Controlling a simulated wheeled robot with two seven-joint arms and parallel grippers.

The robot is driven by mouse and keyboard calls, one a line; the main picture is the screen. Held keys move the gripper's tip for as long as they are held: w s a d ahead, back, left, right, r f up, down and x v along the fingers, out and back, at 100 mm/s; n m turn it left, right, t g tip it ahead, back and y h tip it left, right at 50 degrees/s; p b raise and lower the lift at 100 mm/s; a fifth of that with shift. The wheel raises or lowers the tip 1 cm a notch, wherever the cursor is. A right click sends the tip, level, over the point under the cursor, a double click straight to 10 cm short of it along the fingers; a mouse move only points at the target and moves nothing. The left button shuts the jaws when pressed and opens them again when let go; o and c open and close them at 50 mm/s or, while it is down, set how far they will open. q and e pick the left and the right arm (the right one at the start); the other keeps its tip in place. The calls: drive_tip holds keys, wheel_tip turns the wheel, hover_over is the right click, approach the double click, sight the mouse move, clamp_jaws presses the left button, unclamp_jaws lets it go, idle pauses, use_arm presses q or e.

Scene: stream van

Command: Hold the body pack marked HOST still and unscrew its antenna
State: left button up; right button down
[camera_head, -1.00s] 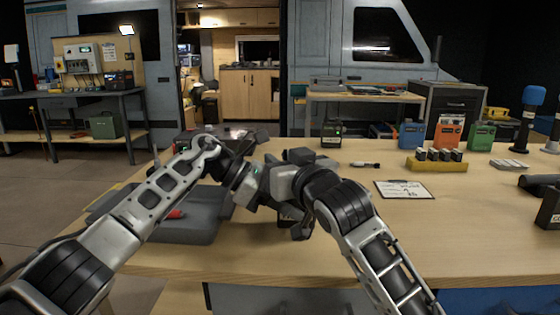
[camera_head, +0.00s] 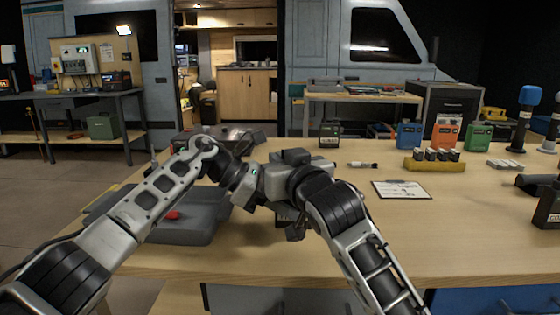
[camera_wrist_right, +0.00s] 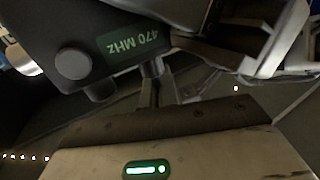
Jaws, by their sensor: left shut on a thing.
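A dark body pack (camera_wrist_right: 100,40) fills the upper left of the right wrist view, with a green "470 MHz" label upside down and a round knob (camera_wrist_right: 73,63). No HOST mark is readable. A short dark stub (camera_wrist_right: 151,68), apparently the antenna base, points down from it toward my right gripper (camera_wrist_right: 158,92). The right fingertips are at the stub; whether they grip it is unclear. My left gripper (camera_wrist_right: 235,50) is shut on the pack from the right of that view.
A grey case (camera_head: 185,228) lies on the table left of my grippers. Another dark device (camera_head: 330,134) stands behind them.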

drive_tip(key=shift+s+a+n+g+y, duration=0.1)
drive_tip(key=shift+a+n+g+y, duration=0.05)
drive_tip(key=shift+n+g+y, duration=1.75)
drive_tip(key=shift+t+y, duration=0.3)
drive_tip(key=shift+y, duration=0.1)
drive_tip(key=shift+n+g+y, duration=0.4)
drive_tip(key=shift+g+y, duration=0.2)
drive_tip(key=shift+s+a+n+g+y, duration=0.15)
drive_tip(key=shift+n+g+y, duration=0.35)
drive_tip(key=shift+g, duration=0.1)
drive_tip(key=shift+f+n+g+y, duration=0.1)
drive_tip(key=shift+n+g+y, duration=0.2)
drive_tip(key=shift+n+g, duration=0.3)
drive_tip(key=shift+s+n+g+y, duration=0.1)
drive_tip(key=shift+n+g+y, duration=0.25)
drive_tip(key=shift+g, duration=0.25)
drive_tip(key=shift+g+y, duration=0.25)
drive_tip(key=shift+g, duration=0.05)
